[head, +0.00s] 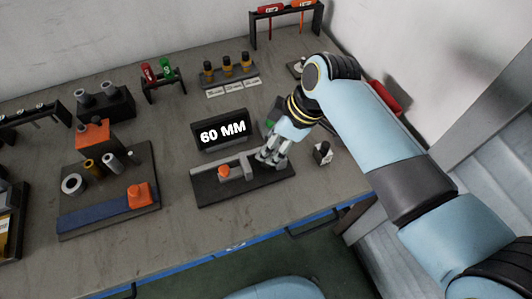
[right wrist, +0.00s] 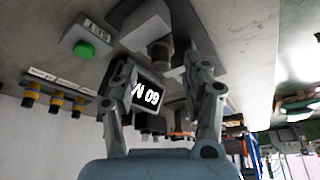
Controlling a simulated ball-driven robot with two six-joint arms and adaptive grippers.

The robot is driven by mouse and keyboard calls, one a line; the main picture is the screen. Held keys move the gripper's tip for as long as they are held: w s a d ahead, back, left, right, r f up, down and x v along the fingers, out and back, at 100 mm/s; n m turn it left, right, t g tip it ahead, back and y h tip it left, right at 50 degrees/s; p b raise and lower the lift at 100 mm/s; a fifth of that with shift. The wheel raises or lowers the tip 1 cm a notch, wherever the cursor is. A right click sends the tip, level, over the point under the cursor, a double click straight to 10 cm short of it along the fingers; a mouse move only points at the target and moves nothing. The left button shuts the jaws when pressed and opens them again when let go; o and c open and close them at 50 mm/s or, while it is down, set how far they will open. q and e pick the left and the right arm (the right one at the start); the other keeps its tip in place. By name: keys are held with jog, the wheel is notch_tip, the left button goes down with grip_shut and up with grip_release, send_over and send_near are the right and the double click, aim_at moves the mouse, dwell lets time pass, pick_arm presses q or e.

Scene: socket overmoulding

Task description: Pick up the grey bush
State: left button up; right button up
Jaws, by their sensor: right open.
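My right gripper (head: 268,157) is at the right end of a dark measuring fixture (head: 215,191), below the "60 MM" display (head: 222,130). In the right wrist view my right gripper (right wrist: 155,75) is open, its two fingers apart on either side of a short grey cylinder (right wrist: 160,50). I cannot tell whether this cylinder is the grey bush or part of the fixture, nor whether a finger touches it. In the head view the fingers hide that spot. Another grey cylinder (head: 111,162) stands on the left tray beside a brass one (head: 91,166). My left gripper is not in view.
The left tray (head: 75,222) also holds a grey ring (head: 72,184) and an orange block (head: 139,194). A green button (right wrist: 83,49) is near the gripper. A small dark stand (head: 322,153) is right of the fixture. Bench is clear between tray and fixture.

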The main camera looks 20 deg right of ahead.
jog(key=shift+x, duration=1.15)
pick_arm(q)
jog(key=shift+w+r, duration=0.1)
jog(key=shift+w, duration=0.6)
pick_arm(e)
jog(key=shift+s, duration=0.1)
jog(key=c, duration=0.5)
grip_shut()
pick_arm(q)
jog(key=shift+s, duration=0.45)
